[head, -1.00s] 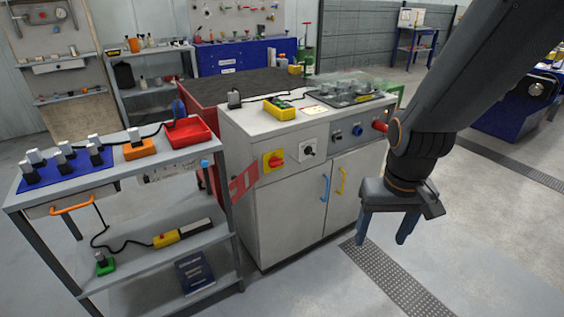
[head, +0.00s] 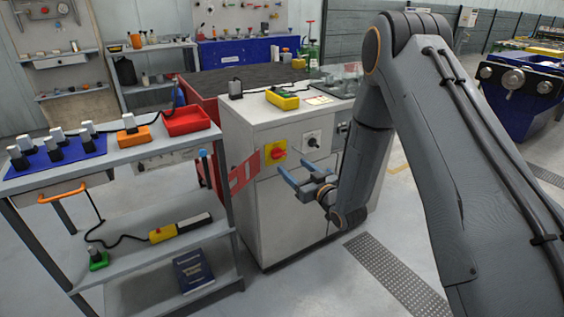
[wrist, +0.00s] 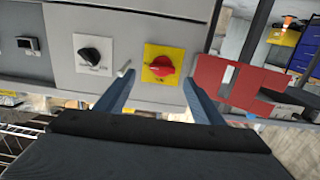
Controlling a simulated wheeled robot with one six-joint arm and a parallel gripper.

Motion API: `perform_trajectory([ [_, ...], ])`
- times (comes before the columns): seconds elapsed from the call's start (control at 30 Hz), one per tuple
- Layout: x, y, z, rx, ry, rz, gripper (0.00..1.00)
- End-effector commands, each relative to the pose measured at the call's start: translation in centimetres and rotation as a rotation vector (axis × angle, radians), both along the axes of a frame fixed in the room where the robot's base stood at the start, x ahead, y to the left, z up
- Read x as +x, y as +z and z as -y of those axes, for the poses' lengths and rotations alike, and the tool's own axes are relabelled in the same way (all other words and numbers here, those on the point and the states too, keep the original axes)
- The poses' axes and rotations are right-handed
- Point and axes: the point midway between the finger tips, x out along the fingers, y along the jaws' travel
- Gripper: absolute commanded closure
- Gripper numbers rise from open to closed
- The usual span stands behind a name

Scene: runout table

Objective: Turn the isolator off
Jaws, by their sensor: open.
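The isolator is a red rotary knob on a yellow square plate (head: 275,152), on the front of the white cabinet (head: 255,213). In the wrist view the isolator (wrist: 161,67) lies between the two fingertips in the picture, and its knob looks turned roughly sideways. My gripper (head: 295,166) is open and empty, in front of the cabinet, with its blue fingers pointing toward the panel. In the wrist view my gripper (wrist: 158,78) has its fingers on either side of the knob, apparently still short of it.
A black knob on a white plate (head: 313,141) is beside the isolator; it also shows in the wrist view (wrist: 89,55). A shelf cart (head: 140,151) with a red tray (head: 187,121) stands left. My arm hides the cabinet's right side.

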Motion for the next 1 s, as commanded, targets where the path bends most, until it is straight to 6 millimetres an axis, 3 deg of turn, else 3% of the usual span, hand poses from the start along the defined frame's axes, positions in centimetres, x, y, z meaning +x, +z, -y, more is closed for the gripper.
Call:
perform_trajectory([
  [0.17,0.5,-0.1,-0.9,0.027,0.017,0.033,0.38],
  [0.6,5.5,-0.1,-4.3,0.025,0.016,0.029,0.38],
  [1.0,6.3,-0.1,-4.8,0.025,0.014,0.029,0.38],
])
